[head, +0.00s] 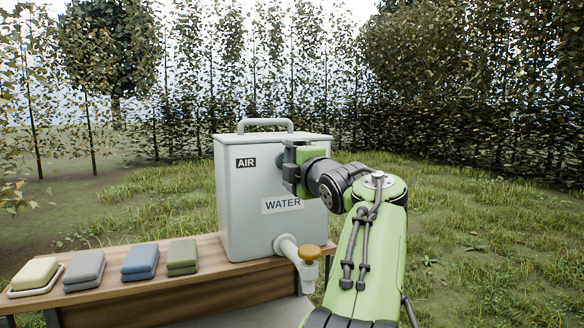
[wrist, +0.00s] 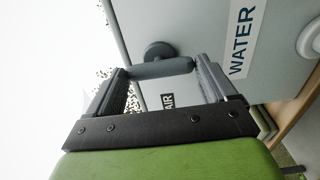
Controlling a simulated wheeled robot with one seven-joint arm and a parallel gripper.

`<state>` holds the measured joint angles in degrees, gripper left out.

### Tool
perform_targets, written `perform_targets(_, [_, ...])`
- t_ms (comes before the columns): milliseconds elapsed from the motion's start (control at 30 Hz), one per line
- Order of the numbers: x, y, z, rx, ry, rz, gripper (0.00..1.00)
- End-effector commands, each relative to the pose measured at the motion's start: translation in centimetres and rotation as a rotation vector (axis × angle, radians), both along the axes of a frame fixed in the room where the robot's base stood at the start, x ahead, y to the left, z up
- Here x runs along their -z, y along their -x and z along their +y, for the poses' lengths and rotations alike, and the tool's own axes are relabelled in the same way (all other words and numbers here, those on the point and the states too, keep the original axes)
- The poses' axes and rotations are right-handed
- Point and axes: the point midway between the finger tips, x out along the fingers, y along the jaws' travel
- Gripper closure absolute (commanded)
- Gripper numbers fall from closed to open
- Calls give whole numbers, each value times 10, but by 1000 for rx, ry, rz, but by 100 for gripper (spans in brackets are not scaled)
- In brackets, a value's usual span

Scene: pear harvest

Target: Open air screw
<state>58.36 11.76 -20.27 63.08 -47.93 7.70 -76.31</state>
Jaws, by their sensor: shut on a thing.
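The grey air screw (wrist: 158,50) has a round base and a crossbar handle. It sticks out of the front of the light grey water tank (head: 246,205), right of the AIR label (head: 246,162). My gripper (head: 291,167) is at the upper front of the tank. In the wrist view my gripper (wrist: 161,70) has one finger at each end of the crossbar and is shut on it. In the head view my gripper mostly hides the screw. The AIR label also shows in the wrist view (wrist: 167,101), between the fingers.
Several folded cloths or soap-like blocks (head: 140,262) lie on the wooden bench (head: 200,297) to the left. Grass and trees surround it.

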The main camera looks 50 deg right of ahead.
Motion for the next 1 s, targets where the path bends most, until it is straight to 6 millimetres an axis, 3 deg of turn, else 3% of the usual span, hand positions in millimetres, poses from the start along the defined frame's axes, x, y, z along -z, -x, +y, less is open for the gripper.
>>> perform_targets(333, [2, 0, 0, -1, 0, 6, 46])
perform_targets(367, [2, 0, 0, -1, 0, 6, 11])
perform_targets(433, [2, 0, 0, -1, -1, 5, 0])
perform_targets(733, [1, 6, 3, 1, 1, 2, 0])
perform_targets(1000, [0, 65, 37, 5, 2, 0, 0])
